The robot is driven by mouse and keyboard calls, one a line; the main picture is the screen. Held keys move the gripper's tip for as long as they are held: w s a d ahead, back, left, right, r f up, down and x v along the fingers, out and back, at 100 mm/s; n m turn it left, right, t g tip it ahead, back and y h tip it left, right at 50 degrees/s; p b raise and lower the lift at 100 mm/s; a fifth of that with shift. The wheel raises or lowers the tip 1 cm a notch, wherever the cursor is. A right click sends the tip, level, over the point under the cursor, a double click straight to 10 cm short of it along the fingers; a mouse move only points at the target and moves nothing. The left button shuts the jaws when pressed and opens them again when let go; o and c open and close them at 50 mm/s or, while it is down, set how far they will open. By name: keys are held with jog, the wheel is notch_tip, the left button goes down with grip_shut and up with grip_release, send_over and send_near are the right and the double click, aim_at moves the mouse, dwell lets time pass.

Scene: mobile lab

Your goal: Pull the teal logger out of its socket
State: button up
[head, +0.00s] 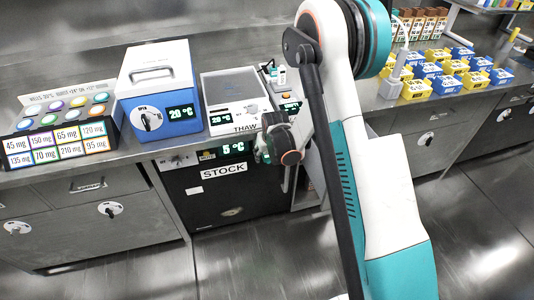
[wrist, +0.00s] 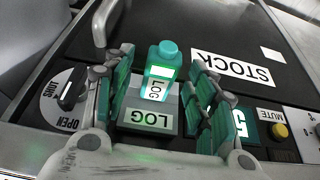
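The teal logger (wrist: 165,60), with a round teal cap and a white LOG label, sits in its grey socket (wrist: 148,122), which also carries a LOG label. My gripper (wrist: 160,68) is open in the wrist view, with one finger on each side of the logger. Gaps show between the fingers and the logger. In the head view my gripper (head: 282,146) is at the top front of the black STOCK unit (head: 205,200). The logger and its socket cannot be made out there, behind my gripper and arm.
An OPEN dial (wrist: 68,92), a bar handle (wrist: 103,22), a green display (wrist: 243,124) and a yellow MUTE button (wrist: 280,130) surround the socket. On the counter stand a blue-and-white box (head: 158,90) and the THAW box (head: 235,98). The floor in front is clear.

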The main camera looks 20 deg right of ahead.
jog(key=c, duration=1.1)
jog(key=shift+s, duration=0.5)
jog(key=shift+s, duration=1.55)
